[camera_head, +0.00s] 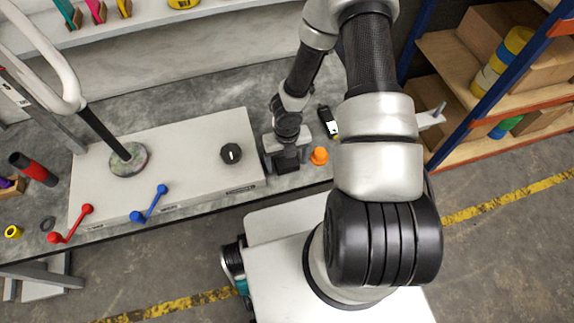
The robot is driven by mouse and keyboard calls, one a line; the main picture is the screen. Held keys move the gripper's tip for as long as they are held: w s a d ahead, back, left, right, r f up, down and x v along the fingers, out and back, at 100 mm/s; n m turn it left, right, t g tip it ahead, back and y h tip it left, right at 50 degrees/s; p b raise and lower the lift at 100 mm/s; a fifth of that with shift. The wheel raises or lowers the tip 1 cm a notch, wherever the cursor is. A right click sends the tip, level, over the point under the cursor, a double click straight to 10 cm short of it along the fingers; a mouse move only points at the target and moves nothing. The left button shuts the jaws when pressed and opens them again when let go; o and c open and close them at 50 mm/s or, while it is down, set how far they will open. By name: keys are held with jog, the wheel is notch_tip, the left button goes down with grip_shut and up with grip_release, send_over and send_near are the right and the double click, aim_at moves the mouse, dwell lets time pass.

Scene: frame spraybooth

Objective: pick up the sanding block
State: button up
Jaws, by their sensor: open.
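My gripper (287,155) is over the bench (210,110), just right of a white panel. It is open. A dark block-like shape shows at and below the fingers; I cannot tell whether it is the sanding block or part of my gripper. No other thing in view is clearly a sanding block. An orange object (319,156) stands on the bench close to the right of my gripper. A black object with a white face (328,121) lies just behind it. My arm hides the bench further right.
The white panel (190,145) carries a black knob (231,153), a red lever (70,224), a blue lever (149,204) and a disc with a post (128,159). A red-and-black cylinder (33,169) lies at the left. Shelves (460,60) with boxes stand at the right.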

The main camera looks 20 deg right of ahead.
aim_at(287, 161)
jog(key=c, duration=1.3)
notch_tip(287, 161, up, 10)
jog(key=p, duration=0.5)
jog(key=shift+r, duration=0.1)
